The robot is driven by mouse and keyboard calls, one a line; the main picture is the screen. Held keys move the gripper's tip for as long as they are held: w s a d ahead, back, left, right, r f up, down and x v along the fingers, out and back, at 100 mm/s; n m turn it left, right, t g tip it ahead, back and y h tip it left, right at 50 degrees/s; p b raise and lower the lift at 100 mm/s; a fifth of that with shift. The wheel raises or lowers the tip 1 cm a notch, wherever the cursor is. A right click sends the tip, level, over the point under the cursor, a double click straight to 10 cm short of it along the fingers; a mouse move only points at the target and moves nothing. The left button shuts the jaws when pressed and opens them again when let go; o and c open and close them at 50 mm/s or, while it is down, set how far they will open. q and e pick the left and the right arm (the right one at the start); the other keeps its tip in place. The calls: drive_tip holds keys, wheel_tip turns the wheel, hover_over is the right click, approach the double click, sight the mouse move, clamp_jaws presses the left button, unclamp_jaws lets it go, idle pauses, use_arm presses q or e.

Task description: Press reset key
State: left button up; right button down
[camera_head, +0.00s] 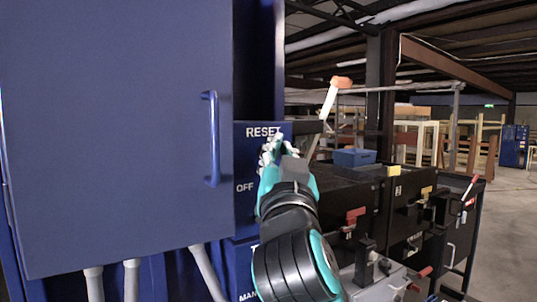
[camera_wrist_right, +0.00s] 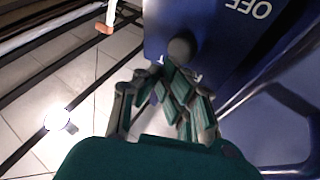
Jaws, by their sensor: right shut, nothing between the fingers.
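The blue control panel (camera_head: 245,160) carries a white RESET label (camera_head: 263,132) at its top and an OFF label (camera_head: 244,188) lower down. My right gripper (camera_head: 270,147) is shut and empty, its fingertips close in front of the panel just below the RESET label. In the right wrist view, the shut fingers (camera_wrist_right: 172,82) point at the panel face, just below a round grey knob (camera_wrist_right: 180,50). The OFF label shows upside down there (camera_wrist_right: 248,8). The reset key itself is hidden or cannot be told apart behind the fingers. Contact cannot be told. My left gripper is out of view.
A large blue cabinet door (camera_head: 110,140) with a vertical handle (camera_head: 212,138) stands left of the panel. Black boxes (camera_head: 345,190) with red-handled clamps and a blue bin (camera_head: 354,157) are to the right. Open floor (camera_head: 505,215) lies at the far right.

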drive_tip(key=shift+w, duration=0.1)
idle(0.4)
drive_tip(key=shift+w+a, duration=0.25)
drive_tip(key=shift+w+a, duration=0.3)
drive_tip(key=shift+w, duration=0.1)
idle(0.8)
drive_tip(key=shift+s+d, duration=0.1)
idle(0.4)
drive_tip(key=shift+s+d+b, duration=0.35)
drive_tip(key=shift+s+d, duration=0.1)
drive_tip(key=shift+s, duration=0.15)
drive_tip(key=s+d, duration=0.1)
drive_tip(key=s, duration=0.1)
drive_tip(key=s+d, duration=0.2)
idle(0.4)
